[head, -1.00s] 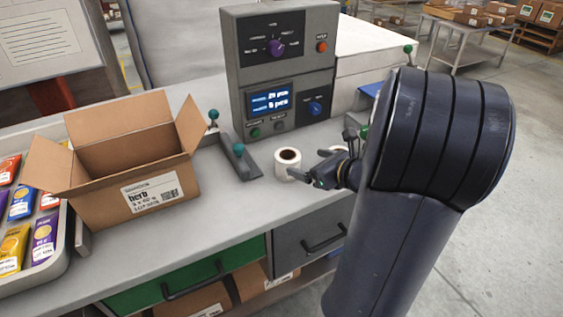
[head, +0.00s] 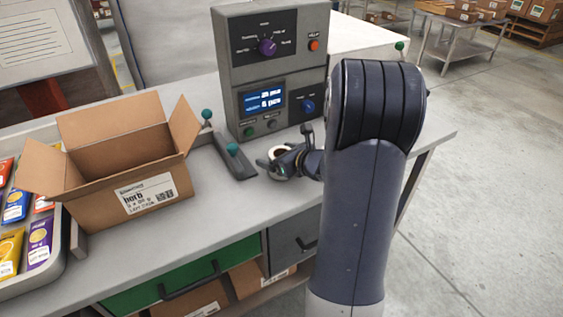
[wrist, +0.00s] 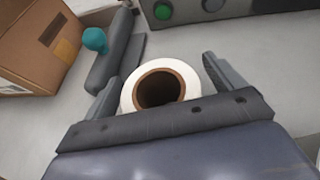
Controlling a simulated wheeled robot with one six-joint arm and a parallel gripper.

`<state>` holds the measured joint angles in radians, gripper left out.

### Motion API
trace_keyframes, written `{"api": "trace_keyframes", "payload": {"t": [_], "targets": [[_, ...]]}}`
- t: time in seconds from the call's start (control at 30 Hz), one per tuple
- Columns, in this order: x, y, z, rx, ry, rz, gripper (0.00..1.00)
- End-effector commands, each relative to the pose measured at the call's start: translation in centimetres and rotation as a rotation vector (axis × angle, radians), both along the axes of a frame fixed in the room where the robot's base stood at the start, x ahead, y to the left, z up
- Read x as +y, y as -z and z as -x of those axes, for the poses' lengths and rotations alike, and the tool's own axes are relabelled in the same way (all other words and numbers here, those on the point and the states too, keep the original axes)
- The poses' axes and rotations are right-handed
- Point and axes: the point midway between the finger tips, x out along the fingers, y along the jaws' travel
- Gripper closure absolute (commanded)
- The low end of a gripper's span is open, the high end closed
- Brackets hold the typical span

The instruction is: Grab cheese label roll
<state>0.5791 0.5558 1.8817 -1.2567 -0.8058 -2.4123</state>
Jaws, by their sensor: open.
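A white label roll (head: 278,152) with a brown core stands upright on the bench in front of the grey control box. No writing on it is readable, so I cannot tell if it is the cheese one. My gripper (head: 284,166) is open at the roll and hides much of it in the head view. In the wrist view the roll (wrist: 160,88) sits between the two fingers of my gripper (wrist: 160,84), with a narrow gap at each side.
A grey sealer bar (head: 236,160) with a teal knob lies left of the roll. An open carton (head: 130,195) and a tray (head: 62,262) of colored packets stand further left. The control box (head: 275,75) rises behind. The bench's front is clear.

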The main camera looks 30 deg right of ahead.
Motion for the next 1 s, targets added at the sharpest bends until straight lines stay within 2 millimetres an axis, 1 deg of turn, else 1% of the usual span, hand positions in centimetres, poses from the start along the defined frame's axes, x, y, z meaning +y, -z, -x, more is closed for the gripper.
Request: {"api": "trace_keyframes", "payload": {"t": [0.17,0.8,1.0], "targets": [[-0.02,0.01,-0.01,0.000,0.000,0.000,0.11],[-0.02,-0.01,0.01,-0.001,0.000,0.000,0.62],[-0.02,-0.07,0.00,-0.002,0.000,-0.001,0.63]]}}
